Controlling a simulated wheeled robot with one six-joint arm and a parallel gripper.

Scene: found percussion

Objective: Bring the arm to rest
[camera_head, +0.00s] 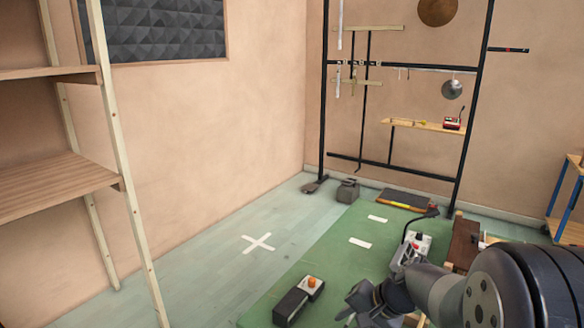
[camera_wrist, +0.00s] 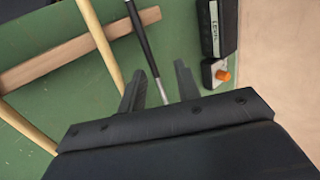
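My gripper (camera_head: 358,302) hangs at the lower right of the head view, above the green mat (camera_head: 345,238). In the wrist view my gripper (camera_wrist: 158,78) has its two dark fingers apart, so it is open. A rod with a black upper part and silver lower part (camera_wrist: 144,45) shows between the fingers; the fingers do not close on it. A black pedal-like box with an orange knob (camera_wrist: 222,75) lies to the right of the fingers; it also shows in the head view (camera_head: 291,306), left of my gripper.
Wooden strips (camera_wrist: 60,57) cross the wrist view's left side. A grey box with controls (camera_head: 412,248) stands close behind my arm. A black frame (camera_head: 470,120) with hanging metal pieces stands at the back. Wooden shelves (camera_head: 50,188) are left. The floor around the white cross (camera_head: 258,243) is clear.

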